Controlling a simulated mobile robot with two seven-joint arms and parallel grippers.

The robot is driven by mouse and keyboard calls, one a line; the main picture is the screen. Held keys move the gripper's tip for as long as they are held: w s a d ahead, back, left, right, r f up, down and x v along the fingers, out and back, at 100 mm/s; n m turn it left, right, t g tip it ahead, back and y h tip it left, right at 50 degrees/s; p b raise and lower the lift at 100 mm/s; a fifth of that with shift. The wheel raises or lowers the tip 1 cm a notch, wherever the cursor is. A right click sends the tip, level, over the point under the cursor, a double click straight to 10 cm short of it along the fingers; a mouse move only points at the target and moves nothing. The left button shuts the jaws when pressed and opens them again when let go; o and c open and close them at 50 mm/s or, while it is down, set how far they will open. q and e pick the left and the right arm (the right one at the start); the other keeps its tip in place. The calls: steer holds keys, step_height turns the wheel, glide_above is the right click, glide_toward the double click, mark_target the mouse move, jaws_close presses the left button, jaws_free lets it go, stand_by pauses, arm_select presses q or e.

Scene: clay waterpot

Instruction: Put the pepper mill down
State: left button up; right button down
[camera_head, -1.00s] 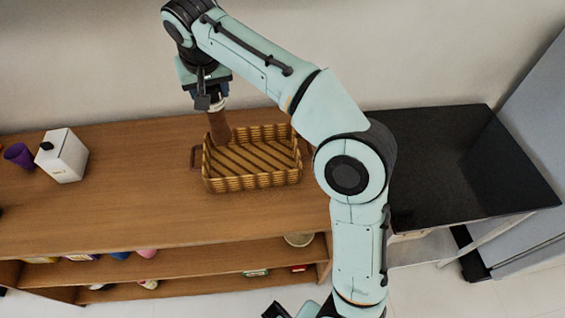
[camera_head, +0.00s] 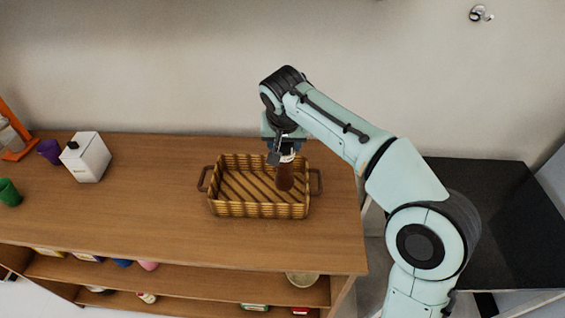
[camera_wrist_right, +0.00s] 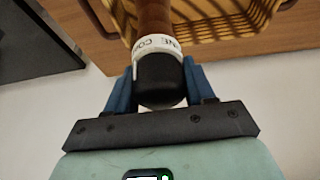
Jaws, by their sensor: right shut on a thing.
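The pepper mill (camera_head: 285,178) has a brown body, a white lettered band and a black cap. It also shows in the right wrist view (camera_wrist_right: 157,60), where its cap sits between the blue fingers. My right gripper (camera_head: 287,152) is shut on its top end. In the head view the mill hangs roughly upright at the right part of the woven basket (camera_head: 258,211). I cannot tell whether its lower end touches the basket's floor. My left gripper is not in view.
The basket stands on a wooden counter (camera_head: 150,215). A white box-shaped container (camera_head: 87,158), a purple cup (camera_head: 50,151) and a green cup (camera_head: 9,192) stand at the left. The counter between them and the basket is clear. A black-topped surface (camera_head: 510,220) lies at the right.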

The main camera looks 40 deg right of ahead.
steer(key=shift+f+b, duration=0.45)
steer(key=shift+f, duration=1.6)
steer(key=shift+c, duration=2)
jaws_free()
steer(key=shift+f, duration=0.15)
steer(key=shift+r, duration=0.2)
steer(key=p+v, duration=0.2)
steer(key=v, duration=1)
